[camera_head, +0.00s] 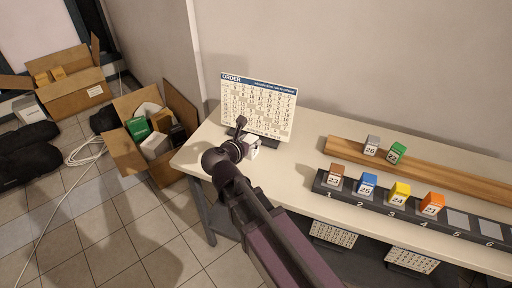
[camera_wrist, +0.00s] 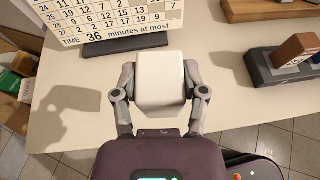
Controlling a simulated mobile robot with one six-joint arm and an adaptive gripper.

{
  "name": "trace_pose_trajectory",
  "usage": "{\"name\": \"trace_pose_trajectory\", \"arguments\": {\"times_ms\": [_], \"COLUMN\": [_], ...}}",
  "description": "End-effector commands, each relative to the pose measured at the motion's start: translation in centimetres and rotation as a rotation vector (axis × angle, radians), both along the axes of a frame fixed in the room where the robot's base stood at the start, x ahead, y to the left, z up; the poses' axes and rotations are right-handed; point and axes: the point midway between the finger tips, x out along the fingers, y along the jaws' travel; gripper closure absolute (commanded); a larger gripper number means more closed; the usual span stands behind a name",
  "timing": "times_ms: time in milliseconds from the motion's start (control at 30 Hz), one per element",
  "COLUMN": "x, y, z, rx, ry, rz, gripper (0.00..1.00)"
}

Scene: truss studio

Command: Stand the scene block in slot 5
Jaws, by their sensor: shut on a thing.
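My gripper (camera_head: 243,142) is shut on a white block (camera_head: 254,148) at the left end of the table, just in front of the order board. In the wrist view the white block (camera_wrist: 160,84) sits between the two fingers of my gripper (camera_wrist: 160,90), its visible faces blank. I cannot tell whether it touches the table. The dark numbered rack (camera_head: 323,187) lies to the right. Brown, blue (camera_head: 367,184), yellow (camera_head: 400,192) and orange (camera_head: 432,203) blocks stand in slots 1 to 4. Slot 5 (camera_head: 457,220) and slot 6 (camera_head: 490,229) are empty.
The order board (camera_head: 258,106) stands behind my gripper. A wooden strip (camera_head: 430,172) behind the rack has a grey block (camera_head: 372,145) and a green block (camera_head: 397,152) by it. The white table (camera_head: 290,160) is clear between gripper and rack. Filled cardboard boxes (camera_head: 125,155) stand left.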

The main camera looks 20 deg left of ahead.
Motion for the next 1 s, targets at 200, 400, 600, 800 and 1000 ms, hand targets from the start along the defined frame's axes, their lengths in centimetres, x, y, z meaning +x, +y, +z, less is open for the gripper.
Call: {"name": "trace_pose_trajectory", "arguments": {"times_ms": [200, 400, 600, 800, 1000], "x": [0.0, 0.1, 0.1, 0.0, 0.0], "y": [0.9, 1.6, 2.0, 2.1, 2.1], "z": [-4.5, -6.8, -7.8, -7.8, -7.8], "rx": [0.000, 0.000, -0.001, 0.000, 0.000], "ry": [-0.001, -0.004, -0.006, -0.006, -0.006], "rz": [0.051, 0.088, 0.109, 0.113, 0.113], "gripper": [0.95, 0.95, 0.95, 0.95, 0.95]}}
